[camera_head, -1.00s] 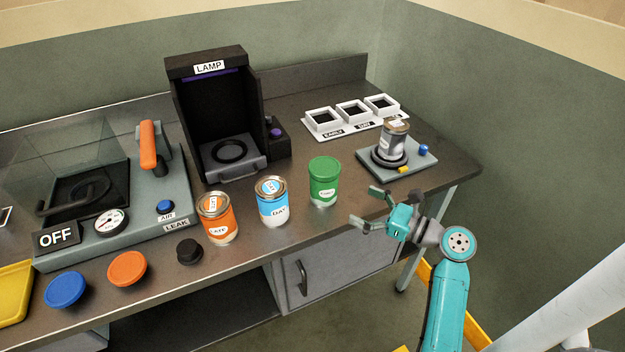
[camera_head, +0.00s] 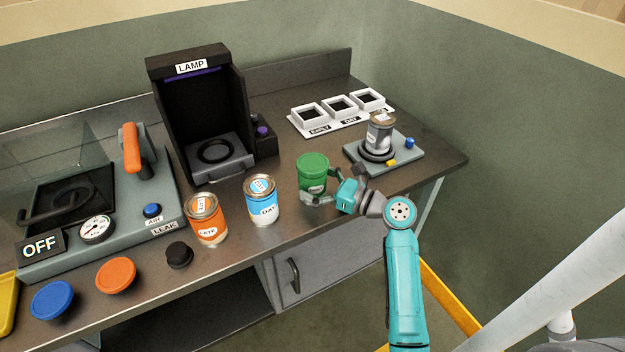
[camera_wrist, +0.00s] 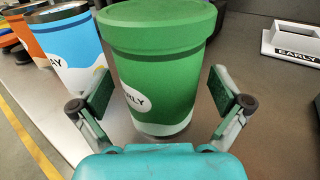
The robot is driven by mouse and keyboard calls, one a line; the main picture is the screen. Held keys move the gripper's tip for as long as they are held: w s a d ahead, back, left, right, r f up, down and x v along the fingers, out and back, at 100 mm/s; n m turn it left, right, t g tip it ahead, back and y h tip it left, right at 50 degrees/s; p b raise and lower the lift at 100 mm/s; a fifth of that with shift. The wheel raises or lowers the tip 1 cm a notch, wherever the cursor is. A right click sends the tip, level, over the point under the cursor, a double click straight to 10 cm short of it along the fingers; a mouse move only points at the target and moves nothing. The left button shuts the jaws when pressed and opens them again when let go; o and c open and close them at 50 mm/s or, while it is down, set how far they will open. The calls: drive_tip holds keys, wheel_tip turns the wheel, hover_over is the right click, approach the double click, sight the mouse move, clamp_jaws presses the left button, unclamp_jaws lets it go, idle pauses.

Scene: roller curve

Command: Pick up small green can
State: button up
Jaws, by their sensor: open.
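The small green can (camera_head: 312,172) stands upright on the workbench, with a green lid and a white label. In the wrist view the can (camera_wrist: 160,70) fills the middle, its label partly reading "EARLY". My gripper (camera_head: 325,190) is at the can's front right side in the head view. In the wrist view my gripper (camera_wrist: 165,98) is open, with one finger on each side of the can's lower body. A gap shows between each finger pad and the can. The can's far side is hidden.
A blue can (camera_head: 261,200) and an orange can (camera_head: 207,219) stand left of the green can. A grey can (camera_head: 379,134) sits on a small device (camera_head: 404,157) to the right. The lamp box (camera_head: 197,115) and a white three-slot tray (camera_head: 341,123) are behind.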

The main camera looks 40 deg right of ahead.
drive_tip(key=shift+w, duration=0.3)
drive_tip(key=c, duration=1.3)
drive_tip(key=shift+r, duration=0.1)
